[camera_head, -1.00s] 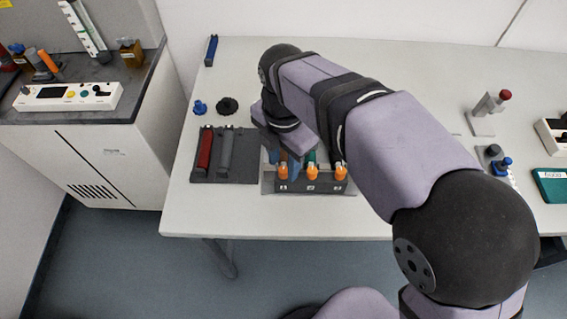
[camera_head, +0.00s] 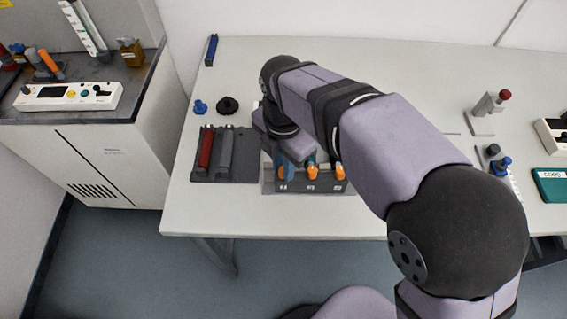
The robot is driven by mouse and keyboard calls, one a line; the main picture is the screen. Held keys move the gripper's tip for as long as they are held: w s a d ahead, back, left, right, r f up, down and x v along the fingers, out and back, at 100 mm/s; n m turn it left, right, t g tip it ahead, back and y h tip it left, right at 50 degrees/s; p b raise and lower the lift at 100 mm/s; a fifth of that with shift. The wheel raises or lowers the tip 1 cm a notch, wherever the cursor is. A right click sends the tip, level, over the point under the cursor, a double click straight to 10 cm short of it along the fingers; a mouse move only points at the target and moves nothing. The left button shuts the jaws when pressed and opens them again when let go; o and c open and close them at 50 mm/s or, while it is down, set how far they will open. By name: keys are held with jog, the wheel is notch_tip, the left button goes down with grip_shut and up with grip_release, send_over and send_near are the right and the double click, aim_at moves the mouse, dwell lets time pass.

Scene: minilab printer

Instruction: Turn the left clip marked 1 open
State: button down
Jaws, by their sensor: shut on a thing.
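A dark holder (camera_head: 297,187) with three orange clips stands near the table's front edge, small numbered labels on its front face. The left clip (camera_head: 282,173) is at the holder's left end, the middle clip (camera_head: 312,173) and right clip (camera_head: 340,173) beside it. My gripper (camera_head: 284,164) is low over the left end, at the left clip and shut on it. My wrist hides the fingers and the holder's back part, so the grip itself and the clip's exact angle are hard to see. Blue and green parts show behind the clips.
A dark tray (camera_head: 243,172) with a red and a grey cartridge lies just left of the holder. A blue knob (camera_head: 200,107) and a black knob (camera_head: 227,105) lie behind it.

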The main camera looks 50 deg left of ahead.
jog(key=shift+r+m, duration=0.1)
jog(key=shift+m, duration=0.2)
jog(key=m+p, duration=0.2)
jog(key=m, duration=0.1)
jog(key=shift+r+m+p, duration=0.1)
jog(key=shift+m+p, duration=0.25)
jog(key=shift+m, duration=0.05)
jog(key=m+p, duration=0.2)
jog(key=m, duration=0.2)
jog(key=shift+m, duration=0.3)
jog(key=m+p, duration=0.1)
jog(key=m, duration=0.3)
jog(key=shift+p, duration=0.4)
jog(key=m+p, duration=0.1)
jog(key=m, duration=0.3)
jog(key=shift+m, duration=0.3)
jog(key=c, duration=1.6)
grip_release()
